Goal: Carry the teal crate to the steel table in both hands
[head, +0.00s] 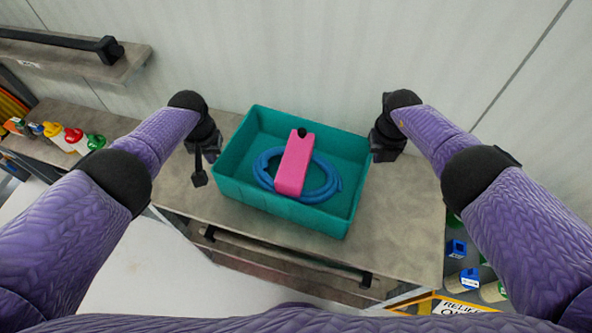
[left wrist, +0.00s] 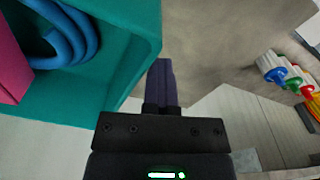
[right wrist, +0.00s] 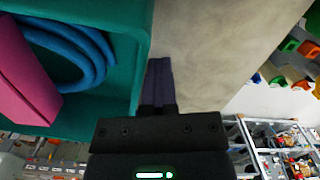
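The teal crate (head: 290,208) sits level on a grey-brown worktop. A pink bottle (head: 296,165) with a black cap and a coiled blue hose (head: 325,183) lie in it. My left gripper (head: 203,160) is beside the crate's left wall, with its fingers (left wrist: 162,82) together outside the wall. My right gripper (head: 381,148) is at the crate's right wall, its fingers (right wrist: 159,82) also together outside it. I see no wall between either pair of fingers. Whether they touch the crate is not clear. I cannot identify the steel table.
The worktop (head: 405,215) is bare around the crate. A pale wall (head: 300,50) stands close behind. A shelf with a dark bar (head: 60,42) and several colored-capped bottles (head: 72,136) are at left. Blue-labelled containers (head: 468,280) and a yellow-edged sign (head: 450,305) are low at right.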

